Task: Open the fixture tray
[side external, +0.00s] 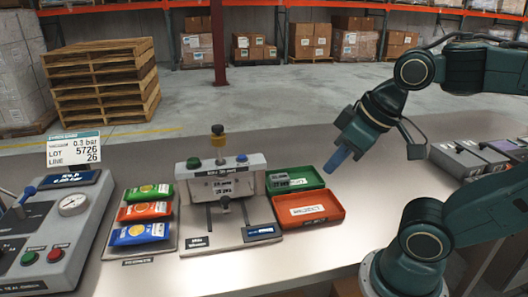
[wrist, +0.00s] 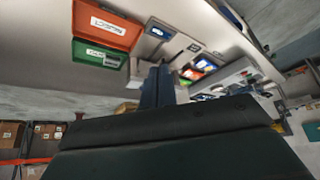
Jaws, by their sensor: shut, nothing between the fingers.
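The fixture station (side external: 225,180) is a pale block with a green button, a blue button and a gold-and-black knob on top, left of centre in the side view. A flat grey plate with dark rails (side external: 217,237) lies in front of it, with a small dark knob (side external: 225,203); I cannot tell how far the tray is out. My gripper (side external: 337,161) has blue fingers, shut and empty, in the air to the right of the fixture, above and beyond the red bin. In the wrist view its fingers (wrist: 157,86) are together, touching nothing.
A green bin (side external: 310,179) holding a grey part and a red bin (side external: 325,220) stand between gripper and fixture. Left are green, orange and blue packets (side external: 143,212) on a plate, then a gauge console (side external: 50,240). Grey units (side external: 460,160) stand at right. The bench behind the bins is clear.

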